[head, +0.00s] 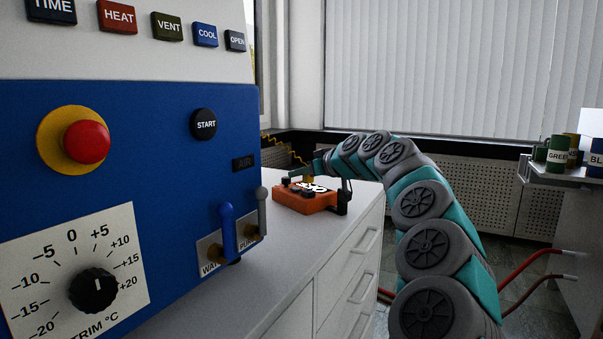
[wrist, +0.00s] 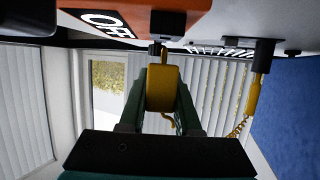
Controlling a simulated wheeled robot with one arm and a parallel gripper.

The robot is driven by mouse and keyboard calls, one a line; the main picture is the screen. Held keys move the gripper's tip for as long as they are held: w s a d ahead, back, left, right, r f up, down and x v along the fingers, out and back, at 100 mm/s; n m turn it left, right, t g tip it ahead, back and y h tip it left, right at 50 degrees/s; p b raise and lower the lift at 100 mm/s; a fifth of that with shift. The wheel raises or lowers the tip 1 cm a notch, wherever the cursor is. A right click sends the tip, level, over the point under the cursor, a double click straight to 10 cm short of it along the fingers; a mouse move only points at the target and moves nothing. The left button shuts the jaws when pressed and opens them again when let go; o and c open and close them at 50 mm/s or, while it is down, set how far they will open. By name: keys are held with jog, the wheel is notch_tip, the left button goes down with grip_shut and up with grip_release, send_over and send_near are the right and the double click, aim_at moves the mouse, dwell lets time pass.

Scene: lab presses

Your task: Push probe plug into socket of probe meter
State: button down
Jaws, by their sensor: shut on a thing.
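The probe meter (head: 306,201) is an orange box with black knobs on the white counter. It also fills the top of the wrist view (wrist: 185,18), with a white label and a small black socket block (wrist: 168,23) on its side. My gripper (wrist: 161,88) has green fingers shut on the yellow probe plug (wrist: 162,88). The plug's dark tip points at the socket block, very close to it and slightly left of its middle. I cannot tell whether they touch. In the head view my gripper (head: 312,172) is at the meter's far side, small and partly hidden.
A second yellow connector (wrist: 253,97) with a coiled cord hangs from a black fitting right of my gripper. The blue press panel (head: 150,190) with levers stands left of the counter (head: 290,265). A shelf with coloured cans (head: 557,152) is at the right.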

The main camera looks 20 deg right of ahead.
jog(key=shift+f+b, duration=0.5)
jog(key=shift+f, duration=0.25)
jog(key=c, duration=0.5)
grip_release()
jog(key=shift+c, duration=0.2)
jog(key=shift+s, duration=0.1)
jog(key=v, duration=0.7)
jog(key=shift+s+r, duration=0.2)
jog(key=shift+s, duration=0.1)
